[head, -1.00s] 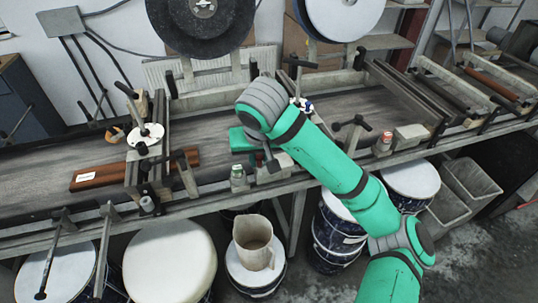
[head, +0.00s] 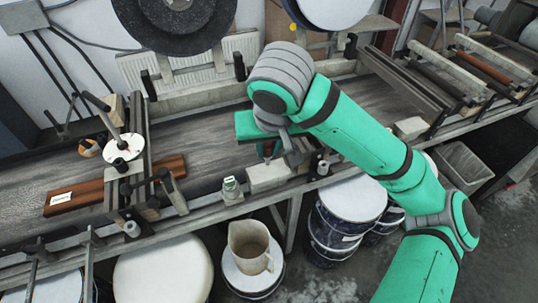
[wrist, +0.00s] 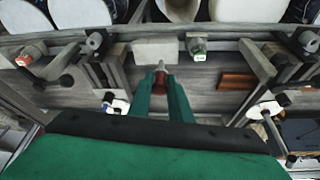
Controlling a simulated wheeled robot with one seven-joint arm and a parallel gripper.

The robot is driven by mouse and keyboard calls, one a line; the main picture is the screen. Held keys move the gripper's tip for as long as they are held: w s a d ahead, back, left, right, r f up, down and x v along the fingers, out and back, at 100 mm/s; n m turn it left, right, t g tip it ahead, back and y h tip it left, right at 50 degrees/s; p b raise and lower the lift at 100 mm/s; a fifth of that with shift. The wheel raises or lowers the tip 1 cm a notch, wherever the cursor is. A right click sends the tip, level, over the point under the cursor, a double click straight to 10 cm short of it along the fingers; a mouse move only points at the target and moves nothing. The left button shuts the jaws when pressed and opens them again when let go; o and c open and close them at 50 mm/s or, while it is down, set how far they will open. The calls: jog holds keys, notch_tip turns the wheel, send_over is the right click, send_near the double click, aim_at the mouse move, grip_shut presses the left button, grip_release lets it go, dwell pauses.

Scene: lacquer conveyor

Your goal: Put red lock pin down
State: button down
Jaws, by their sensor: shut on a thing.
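The red lock pin (wrist: 160,79) is between the two green fingers of my gripper (wrist: 160,84) in the wrist view, with a small grey tip pointing away from me. My gripper is shut on it. In the head view my gripper (head: 267,152) is over the near side of the conveyor belt (head: 215,130), just behind a pale block (head: 268,178). Only a little of the pin shows there, and my arm hides the rest. I cannot tell whether the pin touches any surface.
A brown board (head: 95,192) lies on the belt at the left, under a clamp frame with a white disc (head: 124,147). Open belt lies between frame and gripper.

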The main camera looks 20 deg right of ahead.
jog(key=shift+w+d+r+x, duration=0.1)
jog(key=shift+w+d+x, duration=0.15)
jog(key=shift+x, duration=1.55)
jog(key=shift+w+d+r+x, duration=0.1)
jog(key=shift+w+d+x, duration=0.2)
jog(key=shift+x, duration=1.5)
jog(key=shift+w+d+r+x, duration=0.15)
jog(key=shift+d+x, duration=0.1)
jog(key=shift+x, duration=1.6)
jog(key=shift+f, duration=0.2)
jog(key=c, duration=1.6)
grip_release()
jog(key=shift+c, duration=0.2)
jog(key=v, duration=1.2)
jog(key=shift+r, duration=0.25)
